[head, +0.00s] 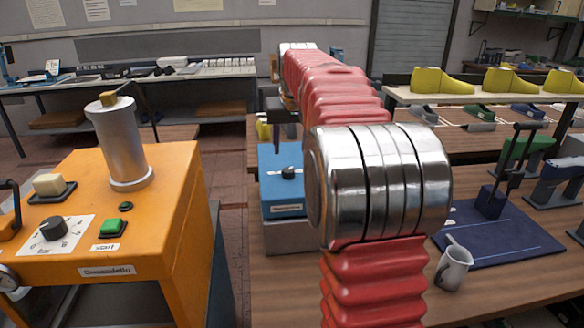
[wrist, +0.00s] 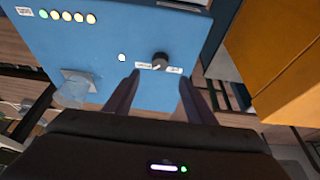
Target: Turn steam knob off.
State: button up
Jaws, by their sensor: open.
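A black round knob (wrist: 160,60) sits on the face of a blue box (wrist: 115,35), between small white labels too blurred to read. I cannot confirm that it is the steam knob. My gripper (wrist: 160,77) is open and empty, its two dark fingers pointing at that face. The knob shows just beyond the gap between the fingertips; I see no contact. In the head view the blue box (head: 280,160) stands behind my red arm, with a dark knob (head: 289,173) on it.
An orange machine (head: 150,240) at the left carries another black knob (head: 53,228) on a dial, a green button (head: 113,227) and a metal cylinder (head: 118,145). A pitcher (head: 453,267) and a blue mat (head: 510,238) are on the bench at the right.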

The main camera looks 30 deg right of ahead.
aim_at(289, 170)
jog(key=x, duration=1)
jog(key=shift+w+d+f, duration=0.1)
jog(key=shift+w+f, duration=0.05)
jog(key=shift+f, duration=0.2)
